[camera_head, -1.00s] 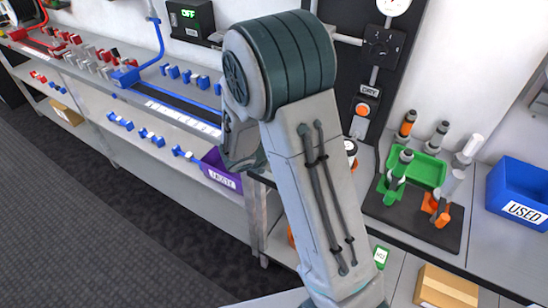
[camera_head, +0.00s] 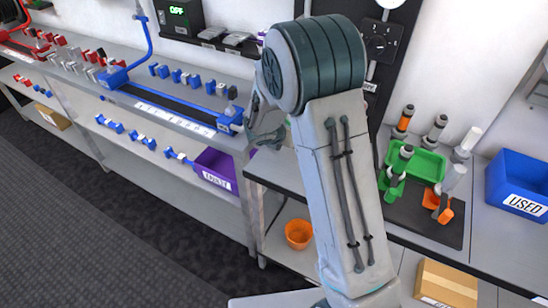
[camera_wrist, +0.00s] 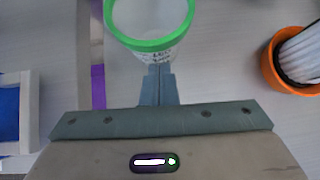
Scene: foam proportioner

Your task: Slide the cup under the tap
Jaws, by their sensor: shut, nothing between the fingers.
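I cannot tell whether there is contact. In the head view my arm hides the cup, and no tap can be made out in either view.
An orange container (camera_wrist: 292,72) holding a white ribbed thing stands right of the cup. A blue and white object (camera_wrist: 10,115) lies at left. In the head view, a green tray (camera_head: 428,163), a blue USED bin (camera_head: 518,180) and a cardboard box (camera_head: 446,284) stand at right.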

